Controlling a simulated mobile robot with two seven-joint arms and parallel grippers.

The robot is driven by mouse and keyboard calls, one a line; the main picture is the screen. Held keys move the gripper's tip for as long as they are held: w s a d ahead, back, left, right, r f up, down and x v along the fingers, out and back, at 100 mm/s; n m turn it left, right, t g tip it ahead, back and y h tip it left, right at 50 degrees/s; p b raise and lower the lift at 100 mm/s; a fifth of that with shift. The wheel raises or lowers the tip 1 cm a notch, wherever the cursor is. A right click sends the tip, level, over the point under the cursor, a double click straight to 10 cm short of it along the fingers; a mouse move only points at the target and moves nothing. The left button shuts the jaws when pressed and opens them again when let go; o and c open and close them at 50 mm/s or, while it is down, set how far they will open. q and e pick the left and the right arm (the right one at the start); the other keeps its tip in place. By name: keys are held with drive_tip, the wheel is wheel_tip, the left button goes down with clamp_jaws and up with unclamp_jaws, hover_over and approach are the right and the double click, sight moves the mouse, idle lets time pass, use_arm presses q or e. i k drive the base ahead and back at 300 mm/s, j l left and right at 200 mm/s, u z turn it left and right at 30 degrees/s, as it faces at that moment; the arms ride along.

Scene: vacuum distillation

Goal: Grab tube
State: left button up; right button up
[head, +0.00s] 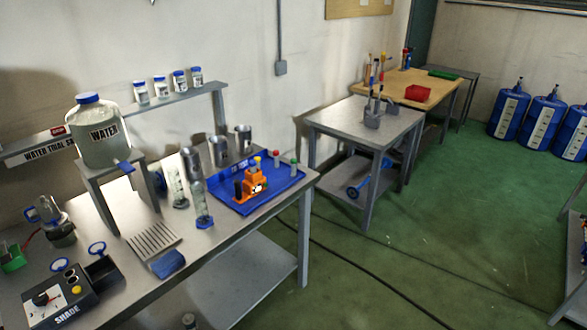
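The frame does not show which of these is the task's tube. Neither of my grippers is in view.
An orange device (252,184) sits on the tray, with metal cups (219,151) behind. A water tank (103,140) stands on a raised stand at left. A control box (62,298) is at front left. Green floor (440,240) is open at right, crossed by a black cable.

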sight(252, 163)
drive_tip(key=u, duration=0.45)
drive_tip(key=i+l+u, duration=0.25)
drive_tip(key=i+u, duration=0.2)
drive_tip(key=i+l+u, duration=0.4)
